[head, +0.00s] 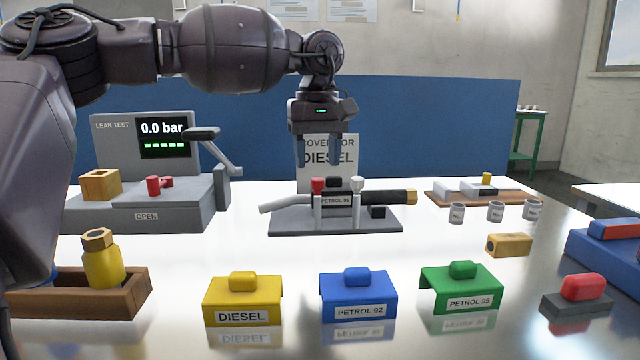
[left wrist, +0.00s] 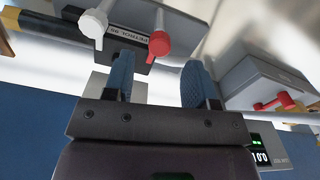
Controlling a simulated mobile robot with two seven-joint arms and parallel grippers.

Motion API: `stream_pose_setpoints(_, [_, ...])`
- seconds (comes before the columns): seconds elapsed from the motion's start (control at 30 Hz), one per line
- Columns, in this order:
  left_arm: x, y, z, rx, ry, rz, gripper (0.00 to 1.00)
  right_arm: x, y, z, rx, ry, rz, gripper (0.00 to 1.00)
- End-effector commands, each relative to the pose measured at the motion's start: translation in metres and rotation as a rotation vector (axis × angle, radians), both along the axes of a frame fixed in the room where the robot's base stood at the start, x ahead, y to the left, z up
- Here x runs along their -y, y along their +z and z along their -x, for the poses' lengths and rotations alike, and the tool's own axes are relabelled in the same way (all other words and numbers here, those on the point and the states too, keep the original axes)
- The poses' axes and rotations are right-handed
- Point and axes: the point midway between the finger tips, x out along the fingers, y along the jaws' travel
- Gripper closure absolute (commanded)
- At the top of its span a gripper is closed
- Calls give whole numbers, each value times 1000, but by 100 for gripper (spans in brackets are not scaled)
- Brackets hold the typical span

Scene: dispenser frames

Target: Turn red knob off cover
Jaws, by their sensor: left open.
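The red knob (head: 317,185) stands upright on a white post at the left of a grey nozzle stand (head: 390,225). A white knob (head: 357,184) stands to its right. Between them a dark cover with a PETROL 95 label (head: 335,200) lies over the nozzle. My left gripper (head: 319,158) points down above the red knob, open and empty. In the left wrist view, the red knob (left wrist: 160,44) shows just beyond the gap between the two blue fingers (left wrist: 158,65), apart from both. The white knob (left wrist: 93,23) is off to the left there. My right gripper is out of view.
The leak tester (head: 110,140) is at the left. Yellow (head: 243,300), blue (head: 358,297) and green (head: 462,290) covers stand in front. The table between them and the nozzle stand is clear.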

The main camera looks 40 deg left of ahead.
Motion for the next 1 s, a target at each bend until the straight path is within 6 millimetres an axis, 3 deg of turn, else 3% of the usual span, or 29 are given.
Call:
stream_pose_setpoints(0.1, [0,-22,0,-3,-1,2,48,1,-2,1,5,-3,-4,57])
stream_pose_setpoints(0.3, [0,-41,0,-1,0,2,48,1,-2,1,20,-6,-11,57])
stream_pose_setpoints(0.7, [0,-46,0,2,1,1,48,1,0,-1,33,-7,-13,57])
stream_pose_setpoints(0.77, [0,-46,0,2,1,1,55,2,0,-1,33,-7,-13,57])
stream_pose_setpoints(1.0, [0,-46,0,2,1,1,91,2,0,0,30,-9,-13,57])
